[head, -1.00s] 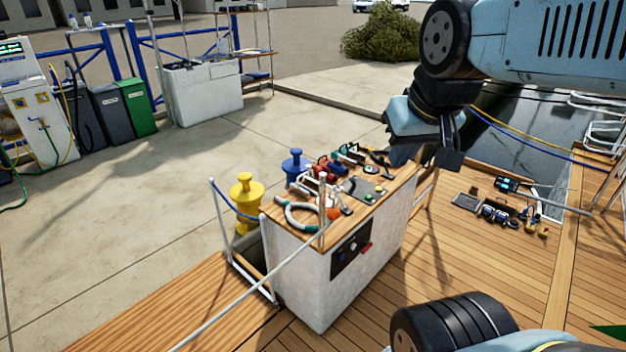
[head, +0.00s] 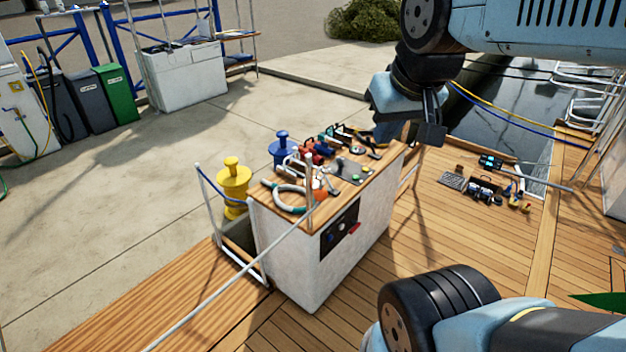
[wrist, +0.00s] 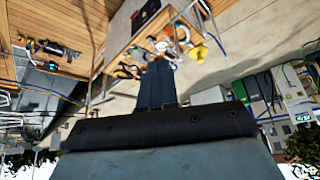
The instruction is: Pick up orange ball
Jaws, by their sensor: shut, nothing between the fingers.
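The orange ball (head: 320,195) sits near the front edge of the wooden top of a white console (head: 290,250), partly hidden behind a thin white post and among other items. In the wrist view, which is upside down, a small orange spot on the console top (wrist: 168,31) looks like the ball. My gripper (head: 428,132) hangs in the air near the right, far end of the console, well apart from the ball. In the wrist view its two dark fingers (wrist: 157,85) are together with nothing between them.
A grey-green hose (head: 290,205) curves left of the ball, and several tools crowd the top. White railings (head: 205,305) stand at the console's left and front. Yellow (head: 233,185) and blue (head: 282,150) bollards stand behind. Deck (head: 440,235) right of the console is partly clear.

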